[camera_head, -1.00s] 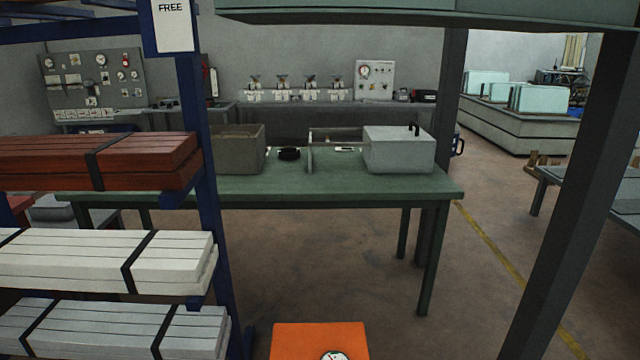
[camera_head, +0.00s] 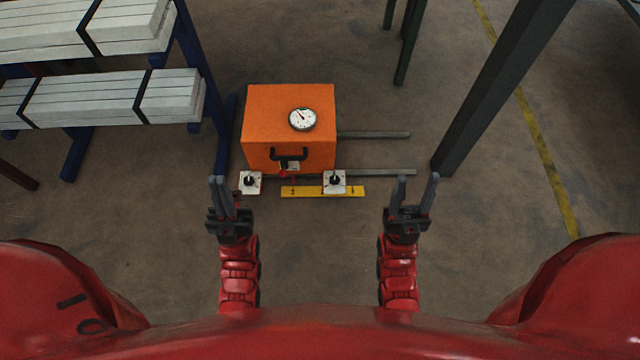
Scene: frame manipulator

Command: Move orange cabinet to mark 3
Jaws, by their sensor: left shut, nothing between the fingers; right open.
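The orange cabinet (camera_head: 272,127) stands on the floor ahead of me, with a round white gauge (camera_head: 302,119) on its top and a dark handle (camera_head: 289,155) on its near side. A yellow ruler-like strip with marks (camera_head: 308,191) lies at its near edge, between and beside two small white plates with dark knobs (camera_head: 250,182). My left gripper (camera_head: 222,182) is shut and empty, nearer to me than the cabinet's left side. My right gripper (camera_head: 415,184) is open and empty, to the right of the cabinet. Neither touches the cabinet. I cannot read which mark is which.
Two grey rails (camera_head: 375,172) stick out on the floor to the cabinet's right. A blue rack with white bars (camera_head: 120,98) stands close on the left. A dark post (camera_head: 490,95) stands on the right.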

